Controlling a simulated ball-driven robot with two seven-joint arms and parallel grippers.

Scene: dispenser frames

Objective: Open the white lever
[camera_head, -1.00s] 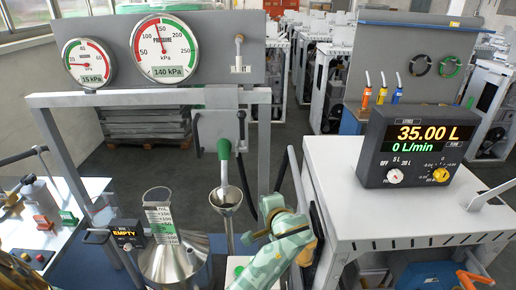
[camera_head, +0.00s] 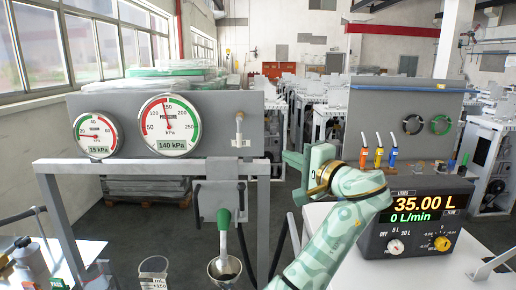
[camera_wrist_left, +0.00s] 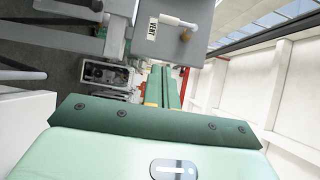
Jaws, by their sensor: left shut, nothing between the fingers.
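The white lever (camera_head: 239,127) stands upright on the right part of the grey gauge panel, just above a small label. In the left wrist view the white lever (camera_wrist_left: 180,22) lies sideways near the top, beside a label reading VENT (camera_wrist_left: 152,28). My left gripper (camera_head: 294,160) is raised to the right of the panel, apart from the lever. In the left wrist view its fingers (camera_wrist_left: 164,86) are together with nothing between them. My right gripper is not in view.
Two round gauges (camera_head: 170,125) sit on the panel's left. The dark display box (camera_head: 415,220) stands at right on a white table. Free air lies between gripper and panel.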

